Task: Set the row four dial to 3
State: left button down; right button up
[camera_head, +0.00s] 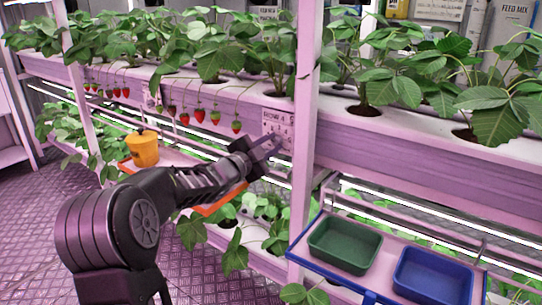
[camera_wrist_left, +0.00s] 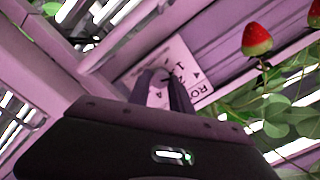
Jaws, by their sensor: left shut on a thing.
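A white dial plate (camera_head: 277,121) marked with small digits and a row label is fixed to the front of the upper planting gutter, just left of the pale upright post. It also shows in the left wrist view (camera_wrist_left: 190,72), turned on its side, with "RO" and a "1" partly readable. My left gripper (camera_head: 268,147) reaches up to the plate in the head view. In the left wrist view, its fingers (camera_wrist_left: 163,88) are shut on the dial's small knob in front of the plate. The fingers mostly hide the knob, so I cannot tell which number it points to. My right gripper is out of view.
Red strawberries (camera_head: 236,126) hang from the gutter (camera_head: 400,160) left of the plate; one hangs close by in the left wrist view (camera_wrist_left: 257,40). The upright post (camera_head: 304,120) stands just right. A green bin (camera_head: 345,245), a blue bin (camera_head: 433,276) and an orange pot (camera_head: 143,150) stand lower.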

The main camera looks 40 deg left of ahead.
pick_arm(q)
jog(key=shift+f+m+b, duration=0.25)
jog(key=shift+m+b, duration=0.55)
jog(key=shift+m, duration=0.2)
jog(key=m+b, duration=0.2)
jog(key=shift+m, duration=0.4)
jog(key=m+b, duration=0.3)
jog(key=shift+m, duration=0.3)
jog(key=shift+m+b, duration=0.65)
jog(key=shift+m, duration=0.25)
jog(key=m+b, duration=0.2)
jog(key=m, duration=0.1)
jog(key=shift+r, duration=0.2)
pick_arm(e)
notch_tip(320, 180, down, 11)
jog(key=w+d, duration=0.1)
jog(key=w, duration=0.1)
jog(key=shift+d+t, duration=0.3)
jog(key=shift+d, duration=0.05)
pick_arm(q)
jog(key=shift+m, duration=0.4)
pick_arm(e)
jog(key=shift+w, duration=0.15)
pick_arm(q)
jog(key=c, duration=1.2)
grip_release()
jog(key=shift+o, duration=0.2)
